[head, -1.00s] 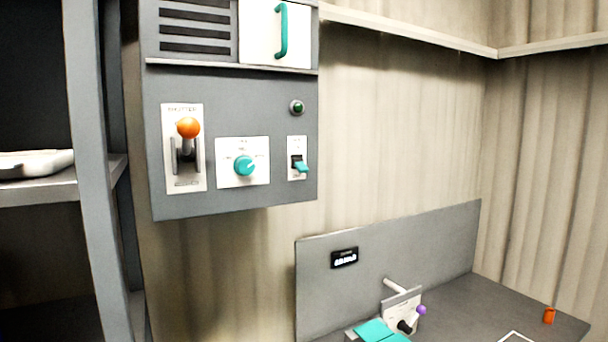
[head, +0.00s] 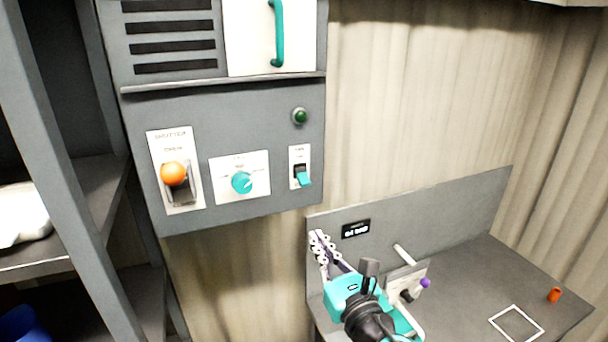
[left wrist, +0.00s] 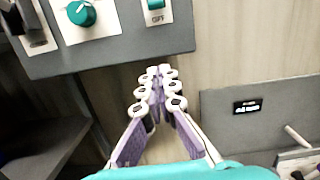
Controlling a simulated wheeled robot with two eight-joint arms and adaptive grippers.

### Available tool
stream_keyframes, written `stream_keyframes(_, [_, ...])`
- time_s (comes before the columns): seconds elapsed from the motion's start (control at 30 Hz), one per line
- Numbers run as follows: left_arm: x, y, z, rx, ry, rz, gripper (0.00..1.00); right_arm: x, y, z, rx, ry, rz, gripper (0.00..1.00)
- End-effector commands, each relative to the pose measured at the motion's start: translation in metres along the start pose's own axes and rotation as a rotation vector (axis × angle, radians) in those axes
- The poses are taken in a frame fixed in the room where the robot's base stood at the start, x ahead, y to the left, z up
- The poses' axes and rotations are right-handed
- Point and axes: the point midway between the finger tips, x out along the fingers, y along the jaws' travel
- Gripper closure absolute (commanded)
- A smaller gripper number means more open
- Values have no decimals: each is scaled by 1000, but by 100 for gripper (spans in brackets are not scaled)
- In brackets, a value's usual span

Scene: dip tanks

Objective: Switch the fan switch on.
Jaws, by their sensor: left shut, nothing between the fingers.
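The fan switch (head: 302,175) is a teal-tipped toggle on a small white plate at the right of the grey wall panel (head: 240,120). Its lever points down. In the left wrist view the teal lever (left wrist: 156,4) is at the top edge, above the label "OFF". My left gripper (head: 318,238) is below the panel and the switch, apart from both, with its fingers pointing up. In the left wrist view its fingertips (left wrist: 161,71) are together with nothing between them. My right gripper is not in view.
A teal knob (head: 242,182) and an orange-balled shutter lever (head: 173,174) are left of the switch. A green lamp (head: 300,116) is above it. Below right, a grey bench (head: 465,285) carries a purple-tipped lever (head: 425,283) and an orange piece (head: 554,295). Shelves stand at left.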

Motion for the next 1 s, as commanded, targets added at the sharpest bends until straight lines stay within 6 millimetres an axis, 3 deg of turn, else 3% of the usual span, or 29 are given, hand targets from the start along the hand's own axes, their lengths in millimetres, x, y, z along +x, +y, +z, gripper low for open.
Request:
stream_keyframes(0.1, [-6,-10,12,40,-35,-14,100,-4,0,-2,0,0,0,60])
stream_keyframes(0.57, [3,-9,12,44,-38,-11,100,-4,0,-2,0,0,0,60])
stream_keyframes(1.0, [90,-10,16,43,-38,-8,100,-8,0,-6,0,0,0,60])
